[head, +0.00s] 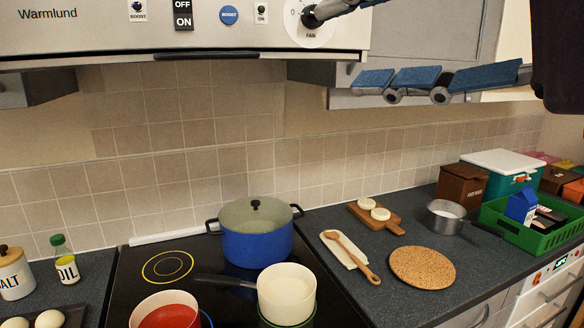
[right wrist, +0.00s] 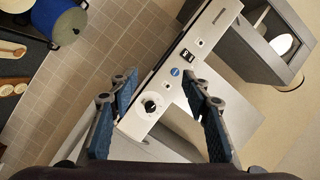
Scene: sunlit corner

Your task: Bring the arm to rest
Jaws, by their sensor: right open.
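My right gripper (head: 335,48) is raised at the top right of the head view, in front of the range hood (head: 110,42). Its two blue-padded fingers are spread apart with nothing between them. The upper finger overlaps the black fan knob (head: 310,20) in the head view; I cannot tell whether they touch. In the right wrist view, the open gripper (right wrist: 161,77) has the hood's panel and the fan knob (right wrist: 151,106) between and beyond its fingers. My left gripper is not in view.
Below are a blue lidded pot (head: 255,240), a cream saucepan (head: 286,297) and a red pot (head: 166,312) on the black hob. A cutting board (head: 393,222), cork mat (head: 422,267), small pot (head: 443,219) and green crate (head: 530,238) stand on the right counter. Cabinets flank the hood.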

